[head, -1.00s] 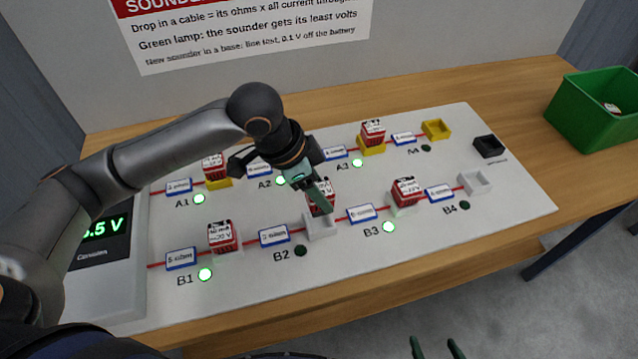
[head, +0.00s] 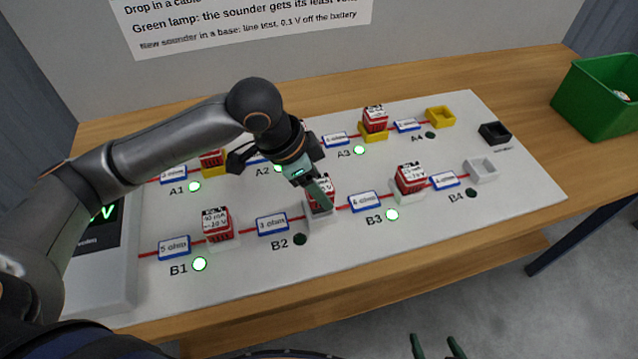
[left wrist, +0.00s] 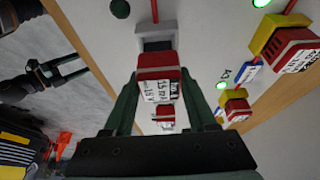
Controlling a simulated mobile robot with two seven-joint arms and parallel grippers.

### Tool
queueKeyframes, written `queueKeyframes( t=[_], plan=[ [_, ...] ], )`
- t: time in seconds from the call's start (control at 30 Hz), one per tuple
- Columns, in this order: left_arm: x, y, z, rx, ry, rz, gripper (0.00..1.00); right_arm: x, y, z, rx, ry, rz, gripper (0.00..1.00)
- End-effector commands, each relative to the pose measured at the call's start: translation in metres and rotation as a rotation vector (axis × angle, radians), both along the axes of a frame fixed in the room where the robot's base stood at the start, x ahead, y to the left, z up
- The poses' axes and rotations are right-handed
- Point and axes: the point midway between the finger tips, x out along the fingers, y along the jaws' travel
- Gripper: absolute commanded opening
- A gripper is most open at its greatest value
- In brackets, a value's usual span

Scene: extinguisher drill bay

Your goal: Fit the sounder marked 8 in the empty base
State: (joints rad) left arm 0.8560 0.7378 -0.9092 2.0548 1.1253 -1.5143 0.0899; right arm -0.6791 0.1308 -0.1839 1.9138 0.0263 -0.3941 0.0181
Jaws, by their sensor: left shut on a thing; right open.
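My left gripper (head: 322,193) is shut on a red sounder (head: 317,203) with a white label. It holds the sounder upright, at or just above the white base at B2 (head: 322,222); I cannot tell if it is fully seated. In the left wrist view the held sounder (left wrist: 155,92) is between the fingers, with the grey-looking base (left wrist: 157,44) beyond it. Its label is too small to read for an 8. The B2 lamp (head: 300,239) is dark. My right gripper (head: 438,346) is open and empty at the bottom edge, away from the board.
Other red sounders stand at B1 (head: 217,224), B3 (head: 410,179) and A3 (head: 375,119), lamps green. The yellow base at A4 (head: 440,117), white base at B4 (head: 481,171) and black holder (head: 495,133) look empty. A green bin (head: 598,98) stands right.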

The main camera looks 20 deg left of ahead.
Motion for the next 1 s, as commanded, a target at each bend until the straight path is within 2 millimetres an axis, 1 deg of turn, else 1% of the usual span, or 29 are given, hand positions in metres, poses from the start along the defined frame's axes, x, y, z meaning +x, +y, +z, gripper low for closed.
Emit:
queueKeyframes(
  t=[0.7,1.0],
  plan=[
    [0.0,0.0,0.001,-0.001,-0.001,0.0,0.0,0.0,0.0,0.013,-0.001,0.0,0.001,0.87],
    [0.0,-0.001,0.0,-0.001,-0.001,0.0,0.0,0.0,0.0,0.013,-0.001,-0.001,0.001,0.87]
  ],
)
